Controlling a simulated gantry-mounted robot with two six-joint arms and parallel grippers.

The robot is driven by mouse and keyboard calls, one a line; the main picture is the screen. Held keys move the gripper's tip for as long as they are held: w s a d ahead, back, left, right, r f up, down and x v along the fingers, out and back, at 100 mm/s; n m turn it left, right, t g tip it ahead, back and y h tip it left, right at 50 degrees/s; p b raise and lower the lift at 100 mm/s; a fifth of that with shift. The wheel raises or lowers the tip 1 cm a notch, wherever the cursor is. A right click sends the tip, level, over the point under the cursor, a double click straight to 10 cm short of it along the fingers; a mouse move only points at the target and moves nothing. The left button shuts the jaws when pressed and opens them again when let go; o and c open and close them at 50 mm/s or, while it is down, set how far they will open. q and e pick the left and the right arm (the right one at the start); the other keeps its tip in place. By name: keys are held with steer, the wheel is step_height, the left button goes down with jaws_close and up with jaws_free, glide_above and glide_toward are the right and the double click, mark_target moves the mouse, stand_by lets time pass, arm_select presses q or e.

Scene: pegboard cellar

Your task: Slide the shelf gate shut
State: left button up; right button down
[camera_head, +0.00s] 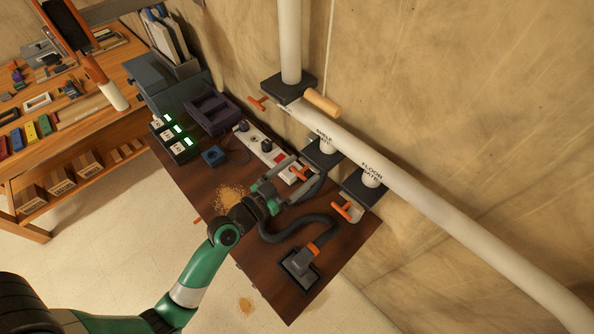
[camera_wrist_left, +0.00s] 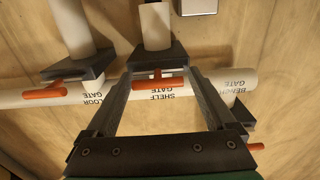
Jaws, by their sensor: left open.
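The shelf gate (camera_head: 322,153) is a dark block on a white branch under the long white pipe, marked SHELF GATE. Its orange T-handle (camera_head: 301,172) points away from the wall. My left gripper (camera_head: 297,177) is open around the handle area, fingers toward the gate. In the left wrist view, the orange handle (camera_wrist_left: 158,83) lies between the open fingers of my left gripper (camera_wrist_left: 160,76), with a gap on each side. A short pale strip shows between the handle and the dark gate block (camera_wrist_left: 158,58). My right gripper is not in view.
The floor gate (camera_head: 362,188) with its orange handle (camera_head: 341,211) is close on the right. The bench gate (camera_head: 288,86) is up and left. A black hose (camera_head: 290,232), power strip (camera_head: 262,146) and sawdust (camera_head: 229,197) are on the brown bench (camera_head: 205,185).

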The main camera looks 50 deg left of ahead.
arm_select(q)
steer(key=shift+w+d, duration=0.1)
steer(key=shift+d, duration=0.05)
steer(key=shift+w, duration=0.15)
steer(key=s+d+b, duration=0.1)
steer(key=s+b, duration=0.2)
steer(key=s, duration=0.8)
steer(key=shift+s+d, duration=0.25)
